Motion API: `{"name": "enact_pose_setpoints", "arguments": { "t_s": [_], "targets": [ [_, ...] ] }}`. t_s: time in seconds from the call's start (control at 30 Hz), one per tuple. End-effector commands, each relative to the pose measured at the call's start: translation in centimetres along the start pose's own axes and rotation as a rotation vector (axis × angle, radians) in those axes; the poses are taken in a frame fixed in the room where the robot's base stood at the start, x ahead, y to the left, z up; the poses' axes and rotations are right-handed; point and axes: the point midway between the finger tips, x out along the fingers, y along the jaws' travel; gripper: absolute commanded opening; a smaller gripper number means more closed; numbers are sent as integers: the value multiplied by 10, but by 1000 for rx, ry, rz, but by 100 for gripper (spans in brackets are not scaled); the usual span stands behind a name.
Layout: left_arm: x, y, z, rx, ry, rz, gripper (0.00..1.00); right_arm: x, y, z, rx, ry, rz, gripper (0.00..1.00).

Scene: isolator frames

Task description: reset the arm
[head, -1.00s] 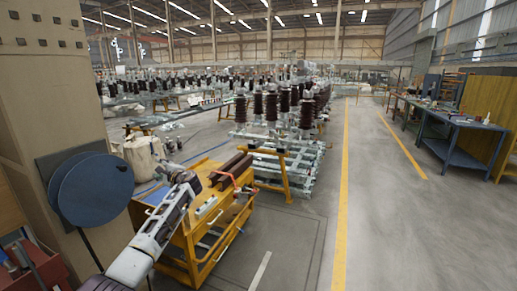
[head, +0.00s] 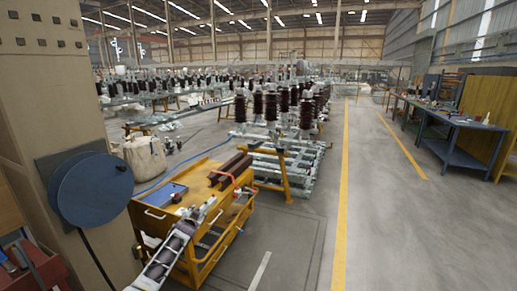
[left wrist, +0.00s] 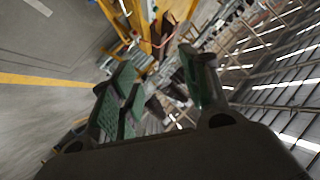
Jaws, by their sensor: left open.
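My left arm comes in from the bottom in the head view, and its left gripper (head: 207,208) is beside the front right part of a yellow cart (head: 150,222). In the left wrist view the two dark green fingers of the left gripper (left wrist: 160,88) stand apart with nothing between them. The yellow cart frame (left wrist: 142,30) shows tilted beyond the fingers. My right arm and gripper are not in view.
On the cart lie a blue flat case (head: 166,194) and dark brown beams (head: 230,168). A blue reel (head: 92,190) hangs on a beige column (head: 55,100) at left. A blue workbench (head: 460,135) stands at right. The floor (head: 390,230) between is clear.

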Motion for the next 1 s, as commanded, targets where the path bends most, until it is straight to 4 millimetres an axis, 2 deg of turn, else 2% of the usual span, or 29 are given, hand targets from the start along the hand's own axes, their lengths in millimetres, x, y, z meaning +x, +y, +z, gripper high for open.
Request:
{"name": "enact_pose_setpoints", "arguments": {
  "t_s": [0.03,0.1,0.47,0.77,1.0],
  "targets": [
    [-1,16,21,-29,-13,21,46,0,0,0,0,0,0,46],
    [-3,35,47,-64,-30,46,46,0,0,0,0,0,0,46],
    [-31,125,185,-184,-162,145,46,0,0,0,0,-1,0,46],
    [-77,192,298,-245,-304,207,46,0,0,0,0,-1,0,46],
    [-128,243,382,-271,-419,252,46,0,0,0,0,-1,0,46]
  ]
}}
